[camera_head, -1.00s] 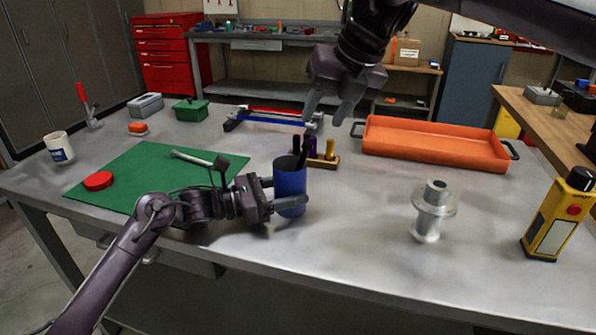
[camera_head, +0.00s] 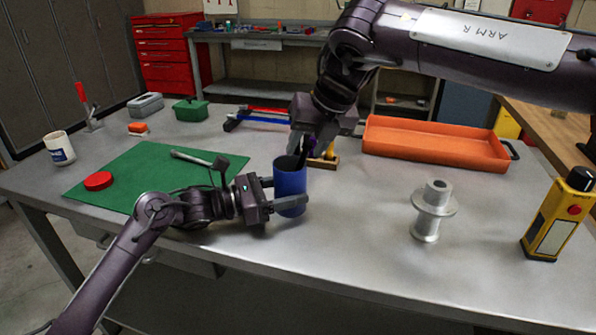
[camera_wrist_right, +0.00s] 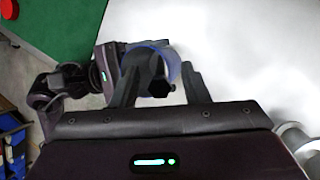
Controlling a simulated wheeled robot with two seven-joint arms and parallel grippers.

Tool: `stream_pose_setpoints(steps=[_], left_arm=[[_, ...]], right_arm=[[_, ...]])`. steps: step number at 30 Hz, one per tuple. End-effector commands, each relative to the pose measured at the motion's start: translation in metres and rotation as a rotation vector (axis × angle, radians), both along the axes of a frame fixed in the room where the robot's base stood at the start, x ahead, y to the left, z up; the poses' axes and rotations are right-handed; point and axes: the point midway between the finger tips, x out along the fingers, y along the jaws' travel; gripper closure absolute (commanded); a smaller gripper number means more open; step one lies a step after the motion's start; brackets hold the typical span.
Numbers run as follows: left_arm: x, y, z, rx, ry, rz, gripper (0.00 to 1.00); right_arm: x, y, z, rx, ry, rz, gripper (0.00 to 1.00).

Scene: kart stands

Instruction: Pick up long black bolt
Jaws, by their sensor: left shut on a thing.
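The blue cup (camera_head: 290,188) stands upright near the table's front edge. My left gripper (camera_head: 287,194) is shut around the cup. The long black bolt (camera_head: 302,159) leans in the cup and sticks out above its rim. Its dark hex head (camera_wrist_right: 160,88) shows in the right wrist view, where the cup's rim (camera_wrist_right: 172,62) is behind it. My right gripper (camera_head: 310,144) is above the cup, pointing down. In the right wrist view its open fingers (camera_wrist_right: 161,92) lie on either side of the bolt head, with a gap visible on the right. The bolt's lower part is hidden in the cup.
A wooden block (camera_head: 326,162) with upright tools stands just behind the cup. An orange tray (camera_head: 435,150) is at the back right. A metal flanged part (camera_head: 433,210) and a yellow device (camera_head: 557,215) stand on the right. A green mat (camera_head: 140,172) lies to the left.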

Motion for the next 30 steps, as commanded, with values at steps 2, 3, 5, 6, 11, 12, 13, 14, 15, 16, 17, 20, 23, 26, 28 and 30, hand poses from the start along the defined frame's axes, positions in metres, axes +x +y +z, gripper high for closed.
stream_pose_setpoints(steps=[2, 3, 5, 6, 11, 12, 13, 14, 15, 16, 17, 20, 23, 26, 28, 30], left_arm=[[0.0, 0.0, 0.0, 0.0, 0.0, 0.0, 0.65], [0.0, 0.0, 0.0, 0.001, 0.0, 0.0, 0.65], [0.0, 0.0, 0.0, 0.0, 0.0, 0.0, 0.65], [0.0, 0.0, 0.0, 0.0, 0.0, 0.0, 0.65], [0.0, 0.0, 0.0, 0.001, 0.001, 0.0, 0.65], [0.0, 0.0, 0.0, 0.001, 0.001, 0.0, 0.65], [0.0, 0.0, 0.0, 0.001, 0.001, 0.0, 0.65], [0.0, 0.0, 0.0, 0.001, 0.001, 0.0, 0.65], [0.0, 0.0, 0.0, 0.001, 0.001, 0.0, 0.65], [0.0, 0.0, 0.0, 0.001, 0.001, 0.0, 0.65], [0.0, 0.0, 0.0, 0.001, 0.001, 0.0, 0.65], [0.0, 0.0, 0.0, 0.001, 0.001, 0.0, 0.65], [0.0, 0.0, 0.0, 0.001, 0.001, 0.0, 0.65], [0.0, 0.0, 0.0, 0.001, 0.001, 0.0, 0.65], [0.0, 0.0, 0.0, 0.001, 0.001, 0.0, 0.65], [0.0, 0.0, 0.0, 0.001, 0.001, 0.0, 0.65]], right_arm=[[0.0, 0.0, 0.0, 0.0, 0.0, 0.0, 0.69], [0.0, 0.0, 0.0, 0.0, 0.0, 0.0, 0.75], [0.0, 0.0, 0.0, 0.0, 0.0, 0.0, 0.83], [0.0, 0.0, 0.0, 0.0, 0.0, 0.0, 0.88], [0.0, 0.0, 0.0, 0.0, 0.0, 0.0, 1.0], [0.0, 0.0, 0.001, 0.0, 0.0, 0.0, 1.0], [0.0, 0.0, 0.001, 0.0, 0.0, 0.0, 1.0], [0.0, 0.0, 0.001, 0.0, 0.0, 0.0, 1.0], [0.0, 0.0, 0.001, 0.0, -0.001, 0.0, 1.0], [0.0, 0.0, 0.001, 0.0, -0.001, 0.0, 1.0], [0.0, 0.0, 0.001, 0.0, -0.001, 0.0, 1.0], [0.0, 0.0, 0.001, 0.0, -0.001, 0.0, 1.0], [0.0, 0.0, 0.006, 0.0, -0.002, -0.001, 1.0], [0.001, 0.0, 0.018, 0.001, -0.005, 0.0, 1.0], [0.0, 0.0, 0.032, 0.002, -0.005, -0.001, 1.0], [0.001, 0.001, 0.05, 0.001, -0.007, -0.002, 1.0]])
